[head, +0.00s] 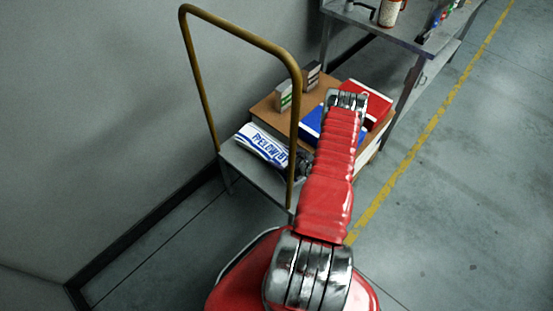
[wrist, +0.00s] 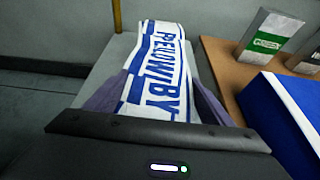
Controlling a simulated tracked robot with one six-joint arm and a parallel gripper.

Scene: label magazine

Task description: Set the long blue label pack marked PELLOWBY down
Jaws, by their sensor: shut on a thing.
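The PELLOWBY label pack (head: 262,145) is long and white with blue lettering and blue edge bands. In the head view it is over the grey end of the trolley deck, left of the brown board. My gripper (head: 304,163) is at its right end, partly behind the yellow-brown handle and my arm. In the wrist view the pack (wrist: 162,65) runs away from me between the two dark purplish fingers of my gripper (wrist: 160,98), which is shut on it. Its near end is hidden by the gripper body. I cannot tell whether its underside touches the deck.
The trolley deck (head: 232,160) has a tall handle (head: 190,75). A brown board (head: 262,108) beside the pack bears two small grey boxes, a blue box (head: 312,120) and a red box (head: 372,105). A wall stands behind; a workbench (head: 400,38) is at the upper right.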

